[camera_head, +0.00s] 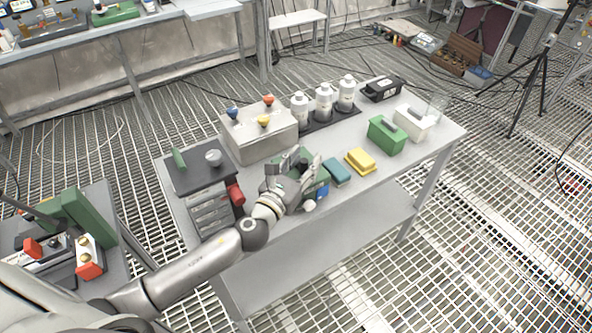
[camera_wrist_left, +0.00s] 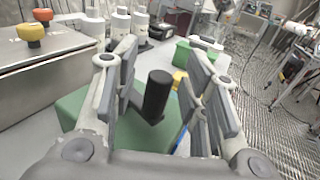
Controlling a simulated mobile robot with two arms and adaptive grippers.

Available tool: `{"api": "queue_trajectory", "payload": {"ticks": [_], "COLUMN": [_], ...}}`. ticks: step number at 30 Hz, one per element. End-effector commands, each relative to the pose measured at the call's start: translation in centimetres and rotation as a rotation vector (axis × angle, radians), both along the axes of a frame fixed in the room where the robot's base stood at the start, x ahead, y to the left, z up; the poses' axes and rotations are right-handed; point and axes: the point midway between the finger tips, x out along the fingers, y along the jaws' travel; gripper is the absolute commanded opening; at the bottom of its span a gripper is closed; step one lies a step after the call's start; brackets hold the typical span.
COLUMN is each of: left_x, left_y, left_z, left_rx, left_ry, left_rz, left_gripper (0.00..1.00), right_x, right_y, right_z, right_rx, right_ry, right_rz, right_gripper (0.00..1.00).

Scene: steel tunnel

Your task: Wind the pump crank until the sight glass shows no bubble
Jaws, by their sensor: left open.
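The pump is a green box-like body (camera_wrist_left: 88,110), seen in the left wrist view below my left gripper (camera_wrist_left: 163,72). Its crank has a dark upright cylindrical handle (camera_wrist_left: 157,96), which stands between the open fingers. I cannot tell whether either finger touches it. In the head view my left gripper (camera_head: 295,168) is over the pump at the table's near edge and covers much of it. I cannot make out the sight glass or any bubble. My right gripper is not in view.
On the table (camera_head: 410,165) are a grey box (camera_head: 258,142) with coloured knobs, several white bottles (camera_head: 324,98), a teal block (camera_head: 337,172), a yellow block (camera_head: 360,161) and a green bin (camera_head: 387,135). A drawer unit (camera_head: 211,207) stands left of the pump.

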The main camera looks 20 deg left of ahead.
Motion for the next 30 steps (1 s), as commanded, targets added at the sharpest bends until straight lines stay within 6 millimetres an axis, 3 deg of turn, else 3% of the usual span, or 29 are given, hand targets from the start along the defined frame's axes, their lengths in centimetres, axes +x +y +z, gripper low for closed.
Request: {"api": "queue_trajectory", "payload": {"ticks": [18, 30], "left_x": [-10.0, -11.6], "left_y": [1.5, 1.8], "left_z": [-0.2, 0.0], "left_rx": [0.001, 0.001], "left_ry": [0.004, 0.0], "left_rz": [0.0, 0.001], "left_gripper": [0.41, 0.41], "right_x": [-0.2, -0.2], "right_y": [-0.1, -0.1], "right_z": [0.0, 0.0], "right_rx": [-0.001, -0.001], "right_ry": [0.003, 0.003], "right_rz": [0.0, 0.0], "right_gripper": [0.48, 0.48]}}
